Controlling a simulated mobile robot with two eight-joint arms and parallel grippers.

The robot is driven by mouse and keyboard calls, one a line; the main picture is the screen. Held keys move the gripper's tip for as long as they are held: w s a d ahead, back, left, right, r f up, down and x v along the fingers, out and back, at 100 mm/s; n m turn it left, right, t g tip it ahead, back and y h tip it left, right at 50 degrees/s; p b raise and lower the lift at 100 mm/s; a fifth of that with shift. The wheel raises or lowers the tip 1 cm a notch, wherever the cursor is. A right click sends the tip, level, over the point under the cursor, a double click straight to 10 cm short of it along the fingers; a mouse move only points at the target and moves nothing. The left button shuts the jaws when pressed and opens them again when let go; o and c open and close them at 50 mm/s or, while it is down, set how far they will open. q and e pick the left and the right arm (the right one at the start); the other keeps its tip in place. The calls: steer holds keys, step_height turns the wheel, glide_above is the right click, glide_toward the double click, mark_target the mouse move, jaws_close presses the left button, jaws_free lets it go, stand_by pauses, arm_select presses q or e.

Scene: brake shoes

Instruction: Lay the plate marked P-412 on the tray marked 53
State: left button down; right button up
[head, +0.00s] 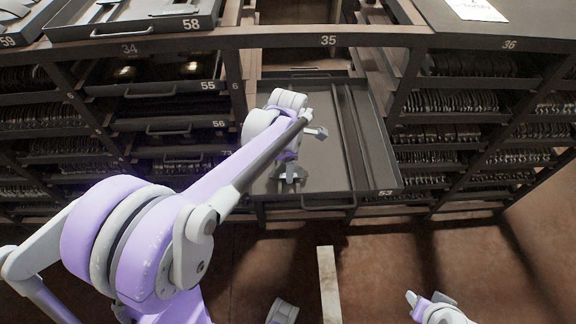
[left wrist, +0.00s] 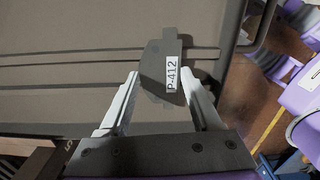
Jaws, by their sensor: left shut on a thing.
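The tray marked 53 (head: 325,150) is pulled out from the rack in the head view, with raised rails along its right part. My left gripper (head: 290,178) is over the left front part of this tray, pointing down. In the left wrist view, the grey plate marked P-412 (left wrist: 154,68) is between the fingers of my left gripper (left wrist: 160,84), with its white label facing the camera. The tray surface (left wrist: 70,60) lies behind the plate. I cannot tell if the plate touches it. My right gripper (head: 418,304) shows at the lower right, its jaw state unclear.
Racks with rows of stored brake shoes (head: 430,135) stand left and right of the pulled-out tray. A tray marked 58 (head: 135,18) rests on top at the upper left. The brown floor (head: 380,265) in front is mostly open, with a pale strip (head: 329,285) on it.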

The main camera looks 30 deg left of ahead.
arm_select(q)
steer(key=shift+c, duration=0.4)
jaws_free()
steer(key=shift+f, duration=0.1)
steer(key=shift+r, duration=0.25)
step_height(320, 180, up, 11)
steer(key=p, duration=0.1)
steer(key=s+d+f+m+t, duration=0.2)
steer(key=s+m, duration=0.6)
steer(key=m, duration=0.4)
steer(key=s+d+f+m+t, duration=0.3)
steer(key=s+f+m, duration=0.4)
steer(key=m, duration=0.6)
steer(key=shift+s+d+f, duration=0.25)
steer(key=shift+s+d, duration=0.65)
